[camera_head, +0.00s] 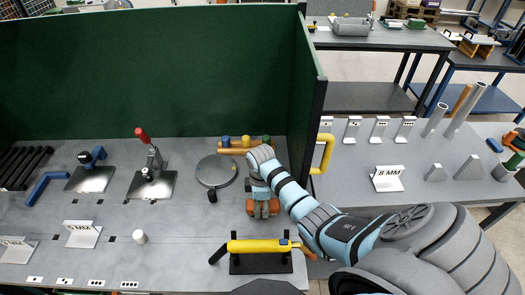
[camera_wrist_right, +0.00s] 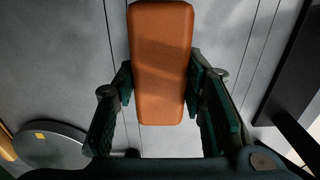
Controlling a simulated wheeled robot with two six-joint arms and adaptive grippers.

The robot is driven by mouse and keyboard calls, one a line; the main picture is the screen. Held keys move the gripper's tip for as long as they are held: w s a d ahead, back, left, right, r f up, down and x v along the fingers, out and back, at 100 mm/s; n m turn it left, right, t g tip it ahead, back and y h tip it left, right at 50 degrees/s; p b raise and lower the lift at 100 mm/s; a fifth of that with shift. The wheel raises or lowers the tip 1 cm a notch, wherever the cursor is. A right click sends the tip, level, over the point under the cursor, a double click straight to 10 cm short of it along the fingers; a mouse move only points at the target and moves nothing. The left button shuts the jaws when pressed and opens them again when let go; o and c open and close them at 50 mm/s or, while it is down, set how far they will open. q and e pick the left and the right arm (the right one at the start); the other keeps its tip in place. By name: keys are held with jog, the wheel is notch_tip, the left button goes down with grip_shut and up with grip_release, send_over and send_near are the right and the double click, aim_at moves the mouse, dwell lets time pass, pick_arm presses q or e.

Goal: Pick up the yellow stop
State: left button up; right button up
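A small yellow cylinder (camera_head: 246,141) stands between a blue one (camera_head: 226,142) and a green one (camera_head: 266,140) on an orange strip at the back of the bench. It is the likeliest yellow stop. My right gripper (camera_head: 262,206) points down in front of this row, apart from it. Its fingers (camera_wrist_right: 160,85) lie on both sides of an orange block (camera_wrist_right: 162,60), which also shows in the head view (camera_head: 275,210). I cannot tell whether they press on it or only straddle it. My left gripper is not in view.
A round grey plate (camera_head: 216,170) lies left of my right gripper. A yellow bar (camera_head: 262,246) on a black stand is in front. A red-handled clamp (camera_head: 148,165) stands farther left. A green partition (camera_head: 150,70) closes the back; its side panel (camera_head: 308,95) stands near my arm.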

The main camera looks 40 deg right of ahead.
jog(key=shift+c, duration=1.2)
jog(key=shift+r, duration=0.1)
